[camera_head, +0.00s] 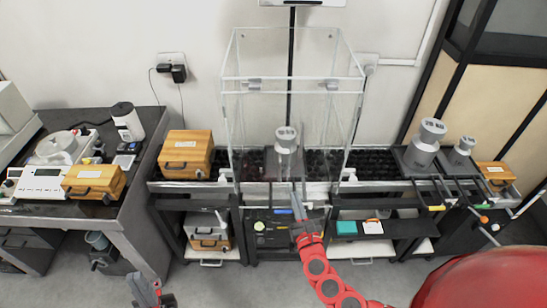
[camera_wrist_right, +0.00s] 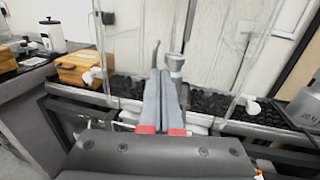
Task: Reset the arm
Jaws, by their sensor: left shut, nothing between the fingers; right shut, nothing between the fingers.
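My right gripper (camera_head: 297,196) is in front of the glass enclosure, on the red arm that comes in from the lower right. Its fingers are shut and empty, and they also show close together in the right wrist view (camera_wrist_right: 161,74). A grey metal weight (camera_head: 286,140) stands inside the enclosure beyond the fingertips; its top shows behind the fingers in the wrist view (camera_wrist_right: 175,63). My left gripper (camera_head: 136,278) is low at the bottom left of the head view, over the floor in front of the tables. It is shut and empty.
The clear glass enclosure (camera_head: 250,95) stands on the middle table. Two grey weights (camera_head: 421,151) (camera_head: 461,151) stand to its right. Wooden boxes (camera_head: 187,150) (camera_head: 93,181) sit to its left, beside a white balance (camera_head: 42,184). The floor in front (camera_head: 215,285) is clear.

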